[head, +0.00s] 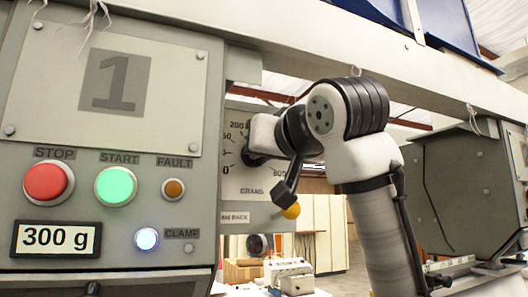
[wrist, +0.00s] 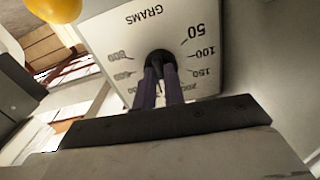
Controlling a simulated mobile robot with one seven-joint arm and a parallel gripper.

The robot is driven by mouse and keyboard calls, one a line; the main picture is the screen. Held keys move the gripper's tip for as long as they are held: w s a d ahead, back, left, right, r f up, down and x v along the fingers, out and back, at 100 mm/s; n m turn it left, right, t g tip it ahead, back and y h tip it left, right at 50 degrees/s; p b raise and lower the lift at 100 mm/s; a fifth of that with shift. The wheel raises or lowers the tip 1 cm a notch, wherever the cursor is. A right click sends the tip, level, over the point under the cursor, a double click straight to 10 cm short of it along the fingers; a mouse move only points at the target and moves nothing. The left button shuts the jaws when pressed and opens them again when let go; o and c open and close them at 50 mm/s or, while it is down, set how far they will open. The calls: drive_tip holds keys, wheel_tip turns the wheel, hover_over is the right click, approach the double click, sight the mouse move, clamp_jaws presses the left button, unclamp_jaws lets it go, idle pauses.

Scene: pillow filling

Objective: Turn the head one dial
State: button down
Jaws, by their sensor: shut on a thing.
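The dial is a black knob (wrist: 158,57) on a white plate (wrist: 110,32) printed with a gram scale, upside down in the wrist view. In the head view the same plate (head: 238,185) sits right of the panel marked 1. My gripper (wrist: 159,75) is shut on the knob, one dark finger on each side. In the head view my gripper (head: 258,158) reaches the plate from the right and hides part of the scale. The knob's pointing direction is hidden by the fingers.
The panel's display (head: 56,239) reads 300 g. A red STOP button (head: 45,182), a lit green START button (head: 116,185), an amber FAULT lamp (head: 173,189) and a lit CLAMP lamp (head: 146,239) are on the panel. A yellow ball (head: 291,211) is close below my wrist. A beam (head: 240,25) runs overhead.

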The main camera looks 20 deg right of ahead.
drive_tip(key=shift+n, duration=0.4)
drive_tip(key=c, duration=1.5)
unclamp_jaws()
drive_tip(key=s+b, duration=0.1)
drive_tip(key=s, duration=0.3)
drive_tip(key=s+b, duration=0.2)
drive_tip(key=s, duration=0.3)
drive_tip(key=s+b, duration=0.1)
drive_tip(key=s, duration=0.4)
drive_tip(key=shift+d+b, duration=0.25)
drive_tip(key=shift+b, duration=0.1)
drive_tip(key=shift+w, duration=0.1)
